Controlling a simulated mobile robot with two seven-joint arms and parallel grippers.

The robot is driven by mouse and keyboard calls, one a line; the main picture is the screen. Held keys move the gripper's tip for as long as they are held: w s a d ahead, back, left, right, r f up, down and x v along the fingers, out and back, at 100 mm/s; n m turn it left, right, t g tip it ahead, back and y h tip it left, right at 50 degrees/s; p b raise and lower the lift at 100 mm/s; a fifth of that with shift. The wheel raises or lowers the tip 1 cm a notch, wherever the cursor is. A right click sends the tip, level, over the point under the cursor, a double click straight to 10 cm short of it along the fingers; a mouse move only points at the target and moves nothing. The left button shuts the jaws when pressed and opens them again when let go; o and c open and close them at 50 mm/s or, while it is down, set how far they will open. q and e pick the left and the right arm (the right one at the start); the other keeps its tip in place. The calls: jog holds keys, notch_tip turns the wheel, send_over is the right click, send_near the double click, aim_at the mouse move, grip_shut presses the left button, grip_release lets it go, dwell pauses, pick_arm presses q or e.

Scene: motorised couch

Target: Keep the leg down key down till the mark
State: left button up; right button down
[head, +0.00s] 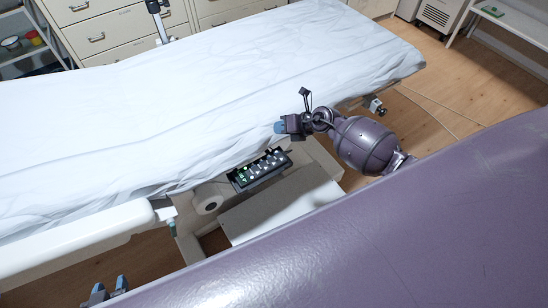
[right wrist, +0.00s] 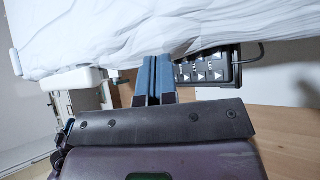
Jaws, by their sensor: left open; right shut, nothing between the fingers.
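The dark hand control (head: 259,170) with rows of light keys and a green-lit part hangs at the couch's near side. It also shows in the right wrist view (right wrist: 208,68), partly under the sheet, with white arrow keys. I cannot tell which key is leg down, and no mark can be made out. My right gripper (head: 280,127) is shut and empty, above and right of the control in the head view; its blue fingers (right wrist: 154,78) appear just left of the keys in the wrist view. My left gripper (head: 110,286) is open and empty at the bottom left.
The couch (head: 200,90) under a white sheet fills the middle. A white side rail (head: 80,240) runs along its near left. Drawer cabinets (head: 120,30) stand behind, a shelf (head: 505,20) at the far right.

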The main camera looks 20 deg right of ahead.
pick_arm(q)
jog(key=shift+a, duration=0.1)
pick_arm(e)
jog(key=shift+s+d+f+n+g+h, duration=0.1)
jog(key=shift+s+f+n+g+h, duration=0.05)
jog(key=shift+s+f+n+g, duration=0.35)
jog(key=shift+s+d+f+n+g+h, duration=0.1)
jog(key=shift+s+f+n+g+h, duration=0.15)
jog(key=shift+f, duration=0.3)
pick_arm(q)
jog(key=shift+s, duration=0.15)
jog(key=shift+f, duration=0.1)
pick_arm(e)
jog(key=shift+f, duration=0.1)
